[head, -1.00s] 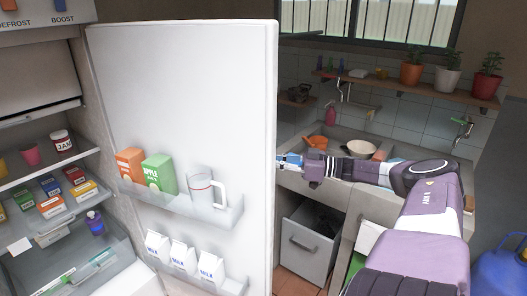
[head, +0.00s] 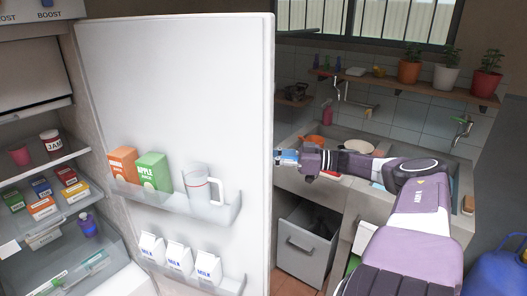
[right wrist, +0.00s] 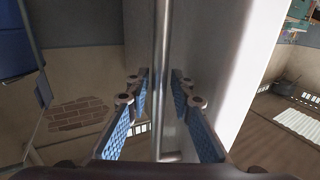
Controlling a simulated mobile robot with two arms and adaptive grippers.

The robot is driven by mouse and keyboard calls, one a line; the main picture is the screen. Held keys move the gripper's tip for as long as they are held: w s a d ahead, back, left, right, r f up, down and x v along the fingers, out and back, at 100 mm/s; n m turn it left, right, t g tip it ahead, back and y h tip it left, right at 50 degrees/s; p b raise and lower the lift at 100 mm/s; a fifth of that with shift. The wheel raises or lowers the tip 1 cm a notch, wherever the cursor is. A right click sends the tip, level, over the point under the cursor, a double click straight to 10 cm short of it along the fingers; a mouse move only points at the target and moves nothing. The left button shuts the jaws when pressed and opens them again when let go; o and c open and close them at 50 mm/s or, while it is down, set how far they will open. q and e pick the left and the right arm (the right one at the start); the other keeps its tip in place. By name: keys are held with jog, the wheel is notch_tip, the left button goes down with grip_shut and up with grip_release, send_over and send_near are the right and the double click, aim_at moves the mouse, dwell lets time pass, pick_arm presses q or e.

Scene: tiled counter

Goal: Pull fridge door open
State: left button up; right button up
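The white fridge door (head: 165,80) stands wide open in the head view, with its inner face and shelves toward me. The open fridge interior (head: 40,190) shows at left. My right arm reaches behind the door's free edge, and its gripper (head: 284,158) is partly hidden there. In the right wrist view a vertical metal handle bar (right wrist: 161,75) runs between the two blue-padded fingers of my right gripper (right wrist: 160,110). The fingers are apart, with gaps visible on both sides of the bar. The door panel (right wrist: 205,70) is beside it. My left gripper is not in view.
Door shelves (head: 180,205) hold juice cartons, a jug (head: 203,184) and milk cartons. A stone sink counter (head: 345,195) with an open drawer (head: 306,245) lies behind the door and my right arm. A blue container (head: 498,270) stands at lower right.

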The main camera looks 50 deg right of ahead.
jog(key=shift+o, duration=0.4)
jog(key=shift+s+d, duration=0.1)
jog(key=v, duration=1.1)
jog(key=shift+s, duration=0.35)
jog(key=shift+d, duration=0.1)
